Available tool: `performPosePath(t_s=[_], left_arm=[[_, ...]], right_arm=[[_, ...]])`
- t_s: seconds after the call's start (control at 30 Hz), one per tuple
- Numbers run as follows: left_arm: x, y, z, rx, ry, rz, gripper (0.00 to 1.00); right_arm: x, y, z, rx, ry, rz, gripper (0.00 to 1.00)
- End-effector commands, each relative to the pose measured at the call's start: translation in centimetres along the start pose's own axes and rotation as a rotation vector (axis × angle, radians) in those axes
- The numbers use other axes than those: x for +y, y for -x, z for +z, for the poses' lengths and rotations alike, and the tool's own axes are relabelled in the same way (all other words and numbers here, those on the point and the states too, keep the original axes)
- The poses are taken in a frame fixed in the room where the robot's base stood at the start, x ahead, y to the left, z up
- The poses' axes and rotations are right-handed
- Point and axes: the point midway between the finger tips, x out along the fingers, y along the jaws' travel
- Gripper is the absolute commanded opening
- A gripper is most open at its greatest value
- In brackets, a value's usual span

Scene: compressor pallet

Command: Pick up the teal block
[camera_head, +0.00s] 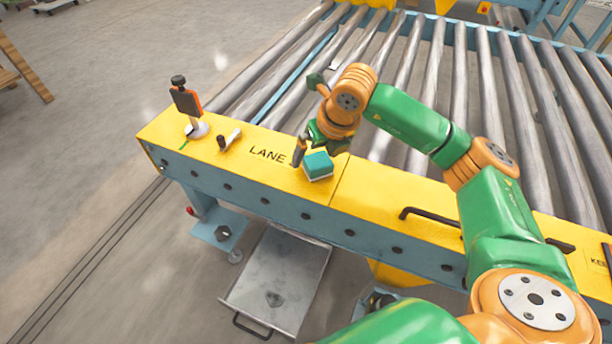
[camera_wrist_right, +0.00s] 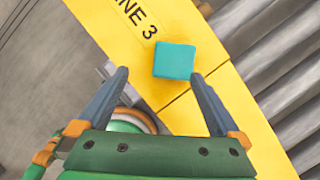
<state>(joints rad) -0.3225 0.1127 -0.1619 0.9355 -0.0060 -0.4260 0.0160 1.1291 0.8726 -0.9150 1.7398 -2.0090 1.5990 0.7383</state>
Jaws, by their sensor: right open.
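The teal block (camera_head: 318,166) sits on the yellow top of the conveyor's side rail, just right of the word "LANE". In the right wrist view the teal block (camera_wrist_right: 175,60) lies ahead of the fingertips, between their lines and nearer the right finger. My right gripper (camera_head: 318,150) is open and close to the block in the head view; its fingers are partly hidden there. The right wrist view shows both fingers of the right gripper (camera_wrist_right: 160,74) spread apart with nothing between them. My left gripper is not in view.
The yellow rail (camera_head: 385,195) carries a black handle (camera_head: 430,216), a small black-and-white cylinder (camera_head: 230,139) and an orange-and-black device on a stand (camera_head: 187,103). Metal rollers (camera_head: 460,85) lie behind. A grey tray (camera_head: 277,280) is below in front.

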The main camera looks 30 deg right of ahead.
Motion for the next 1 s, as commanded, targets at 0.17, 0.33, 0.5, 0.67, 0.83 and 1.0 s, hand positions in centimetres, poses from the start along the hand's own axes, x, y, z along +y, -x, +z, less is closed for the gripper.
performPosePath(t_s=[0.17,0.33,0.5,0.67,0.83,1.0], left_arm=[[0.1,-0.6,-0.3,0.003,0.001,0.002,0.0],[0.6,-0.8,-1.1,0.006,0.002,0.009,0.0],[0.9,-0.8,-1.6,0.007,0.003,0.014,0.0],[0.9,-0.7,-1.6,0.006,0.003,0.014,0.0],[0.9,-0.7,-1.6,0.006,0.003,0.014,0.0],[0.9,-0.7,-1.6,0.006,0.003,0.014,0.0]], right_arm=[[-1.8,-0.8,0.4,-0.031,-0.002,-0.082,1.0],[-1.8,-4.2,0.6,-0.028,-0.002,-0.077,1.0],[-1.9,-6.4,0.8,-0.031,0.0,-0.075,1.0],[-1.9,-6.4,0.9,-0.031,0.0,-0.074,1.0],[-1.9,-6.4,0.9,-0.031,0.0,-0.074,0.68],[-1.9,-6.4,0.9,-0.031,0.0,-0.073,0.22]])
